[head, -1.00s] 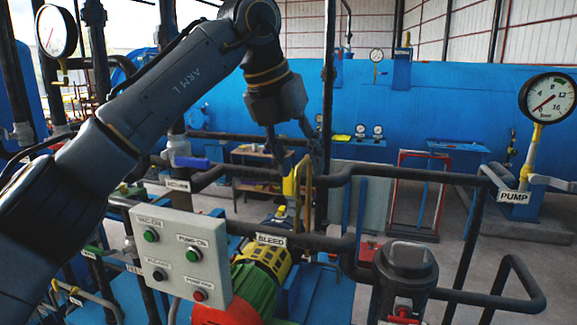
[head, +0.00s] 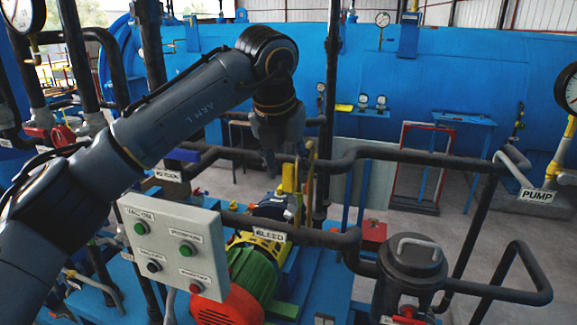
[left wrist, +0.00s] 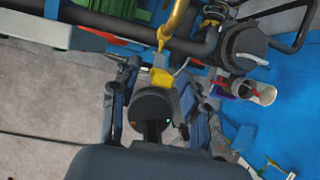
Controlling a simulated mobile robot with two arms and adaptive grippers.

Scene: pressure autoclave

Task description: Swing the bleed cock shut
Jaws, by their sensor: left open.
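The bleed cock's yellow handle (head: 288,178) stands upright beside a bent yellow pipe (head: 309,172), above the dark pipe with the BLEED label (head: 268,235). My left gripper (head: 285,165) points down over it, fingers spread to either side of the handle. In the left wrist view, the yellow handle (left wrist: 161,79) lies between the open fingers of my left gripper (left wrist: 163,100), with the yellow pipe (left wrist: 176,22) above it. I cannot tell whether a finger touches the handle. My right gripper is not in view.
A grey control box (head: 175,247) with several buttons stands in front, left of the cock. A dark lidded pot (head: 409,275) stands to the right. Dark pipes (head: 400,155) cross behind. A pump gauge (head: 570,88) is at the right edge.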

